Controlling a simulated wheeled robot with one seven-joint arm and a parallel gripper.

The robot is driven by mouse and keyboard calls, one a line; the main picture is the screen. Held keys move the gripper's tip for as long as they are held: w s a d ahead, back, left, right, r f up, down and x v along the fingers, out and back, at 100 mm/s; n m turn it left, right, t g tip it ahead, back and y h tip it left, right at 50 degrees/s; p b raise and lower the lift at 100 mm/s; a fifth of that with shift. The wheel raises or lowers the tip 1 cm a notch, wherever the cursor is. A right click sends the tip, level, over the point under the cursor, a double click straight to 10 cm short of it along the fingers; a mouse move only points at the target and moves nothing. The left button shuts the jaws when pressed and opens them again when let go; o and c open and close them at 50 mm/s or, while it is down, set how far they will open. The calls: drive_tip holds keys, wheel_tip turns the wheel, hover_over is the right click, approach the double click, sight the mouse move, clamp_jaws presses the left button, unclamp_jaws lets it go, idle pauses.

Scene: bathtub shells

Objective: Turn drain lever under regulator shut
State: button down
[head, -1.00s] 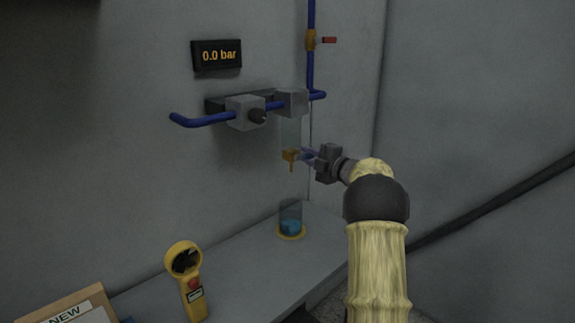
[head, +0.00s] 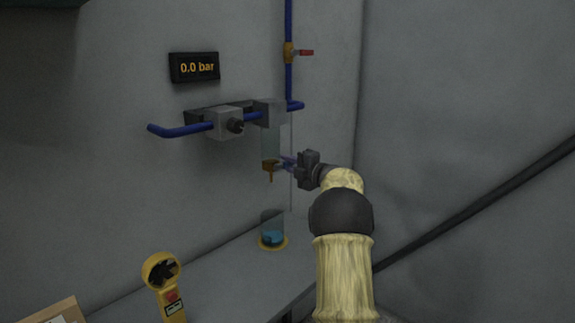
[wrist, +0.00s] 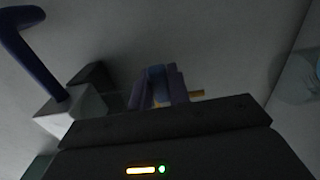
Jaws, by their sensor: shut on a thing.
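The regulator (head: 225,123) is a grey block with a black knob on a blue pipe along the wall. To its right, a clear bowl (head: 271,142) hangs under a second grey block (head: 270,112). A small brass drain (head: 269,168) with a spout pointing down sits at the bowl's bottom. My gripper (head: 287,163) reaches the drain from the right, its bluish fingers shut on the drain lever. The lever is mostly hidden by the fingers. In the wrist view, my gripper (wrist: 158,88) has a bit of brass (wrist: 196,93) showing beside its right finger.
A clear cup with blue liquid (head: 272,232) stands below the drain on the grey bench (head: 215,280). A yellow handheld device (head: 163,285) is at the front left. A red-handled valve (head: 304,52) is on the upright pipe.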

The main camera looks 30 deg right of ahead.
drive_tip(key=c, duration=1.3)
unclamp_jaws()
drive_tip(key=b+v, duration=0.1)
drive_tip(key=v, duration=1.6)
drive_tip(key=shift+s, duration=0.2)
drive_tip(key=shift+w, duration=0.1)
